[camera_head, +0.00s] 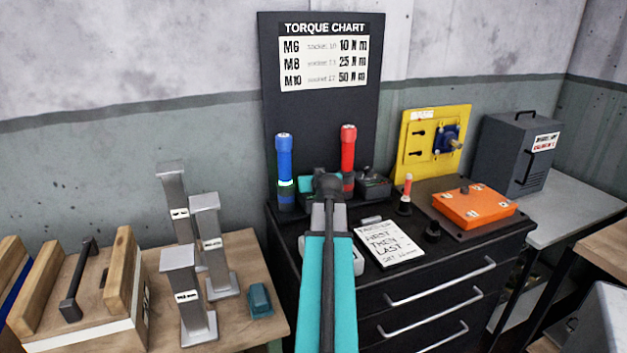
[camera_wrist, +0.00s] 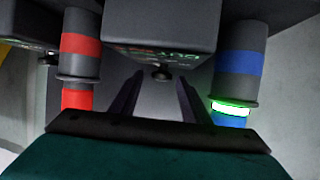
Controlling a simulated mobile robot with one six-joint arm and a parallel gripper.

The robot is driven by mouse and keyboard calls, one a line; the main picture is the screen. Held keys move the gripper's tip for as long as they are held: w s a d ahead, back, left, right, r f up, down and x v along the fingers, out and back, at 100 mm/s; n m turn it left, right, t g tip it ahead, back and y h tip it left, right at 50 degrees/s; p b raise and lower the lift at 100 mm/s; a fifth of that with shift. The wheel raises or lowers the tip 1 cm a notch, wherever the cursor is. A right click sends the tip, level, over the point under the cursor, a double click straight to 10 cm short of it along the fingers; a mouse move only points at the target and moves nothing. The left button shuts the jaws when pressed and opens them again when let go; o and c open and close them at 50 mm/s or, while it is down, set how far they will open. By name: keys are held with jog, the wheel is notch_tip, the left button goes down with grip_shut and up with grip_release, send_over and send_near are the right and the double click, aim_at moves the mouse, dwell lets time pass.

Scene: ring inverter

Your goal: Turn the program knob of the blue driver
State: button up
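The blue driver (camera_head: 284,160) stands upright on the black cabinet, with a lit green ring low on its body. In the wrist view the blue driver (camera_wrist: 239,75) is on the right, its green ring glowing. A dark box (camera_wrist: 160,28) with a lit display and a small round knob (camera_wrist: 161,73) lies ahead of my gripper (camera_wrist: 160,88). The gripper's two dark fingers are apart, with the knob showing in the gap between them; contact cannot be told. In the head view my arm hides most of this box.
The red driver (camera_head: 348,150) stands right of my arm, with another dark control box (camera_head: 373,186) beside it. A white note (camera_head: 390,243), an orange box (camera_head: 474,206) and a red-topped stick (camera_head: 406,190) are on the cabinet. Metal posts (camera_head: 184,290) stand on the wooden table at left.

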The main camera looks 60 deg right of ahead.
jog(key=b+v, duration=1)
jog(key=v, duration=0.3)
jog(key=shift+s+a+r, duration=0.15)
jog(key=shift+s+a, duration=0.05)
jog(key=shift+s, duration=0.1)
dwell(0.9)
dwell(0.6)
